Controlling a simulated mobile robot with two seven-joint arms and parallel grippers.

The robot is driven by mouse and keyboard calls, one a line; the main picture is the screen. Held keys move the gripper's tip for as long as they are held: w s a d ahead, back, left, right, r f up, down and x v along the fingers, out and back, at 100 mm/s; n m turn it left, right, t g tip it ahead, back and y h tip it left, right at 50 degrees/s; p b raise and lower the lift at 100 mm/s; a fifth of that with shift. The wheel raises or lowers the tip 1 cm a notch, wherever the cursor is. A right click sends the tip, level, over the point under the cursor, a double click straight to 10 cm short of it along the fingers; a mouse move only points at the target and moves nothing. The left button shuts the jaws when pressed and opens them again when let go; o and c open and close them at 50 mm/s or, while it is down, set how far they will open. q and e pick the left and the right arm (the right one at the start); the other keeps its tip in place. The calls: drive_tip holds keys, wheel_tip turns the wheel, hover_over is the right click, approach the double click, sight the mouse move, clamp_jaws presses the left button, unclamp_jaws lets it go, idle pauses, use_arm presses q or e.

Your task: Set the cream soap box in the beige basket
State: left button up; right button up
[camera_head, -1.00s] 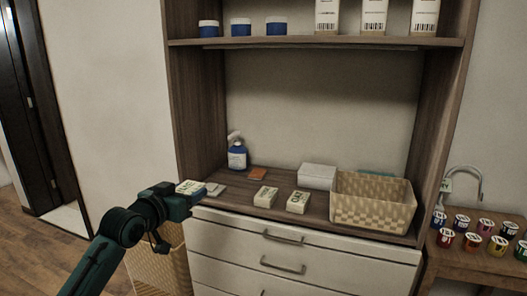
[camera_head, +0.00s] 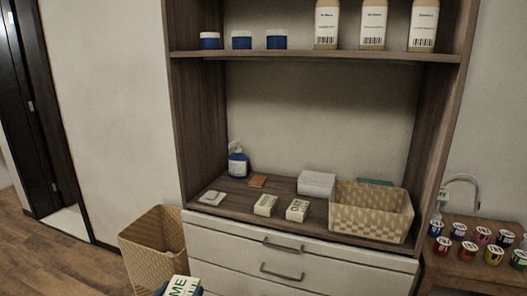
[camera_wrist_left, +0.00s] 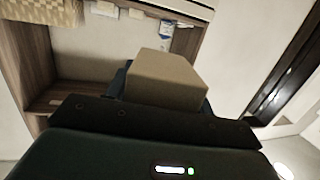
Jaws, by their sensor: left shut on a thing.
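The cream soap box (camera_head: 183,287) with dark lettering shows at the bottom edge of the head view, low in front of the drawers. My left gripper (camera_wrist_left: 163,92) is shut on it; in the wrist view the box (camera_wrist_left: 168,75) is a plain tan block standing up from the jaws. In the head view the gripper is mostly cut off by the lower edge. The beige basket (camera_head: 370,222), woven in a check pattern, stands on the right of the counter, well apart from the gripper. My right gripper is not in view.
Two cream boxes, one left (camera_head: 265,205) and one right (camera_head: 298,210), lie left of the basket. A white box (camera_head: 316,183), a spray bottle (camera_head: 238,163) and a soap dish (camera_head: 212,198) share the counter. A tall wicker basket (camera_head: 150,262) stands on the floor.

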use_arm(q)
drive_tip(key=s+a+n+y, duration=0.1)
drive_tip(key=s+a+y, duration=0.1)
drive_tip(key=s, duration=0.5)
drive_tip(key=shift+s+a+n+y, duration=0.2)
drive_tip(key=shift+a+n+y, duration=0.15)
drive_tip(key=shift+a, duration=0.25)
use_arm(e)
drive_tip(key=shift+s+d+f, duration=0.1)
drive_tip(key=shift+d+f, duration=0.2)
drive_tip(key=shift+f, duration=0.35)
use_arm(q)
drive_tip(key=shift+d, duration=0.1)
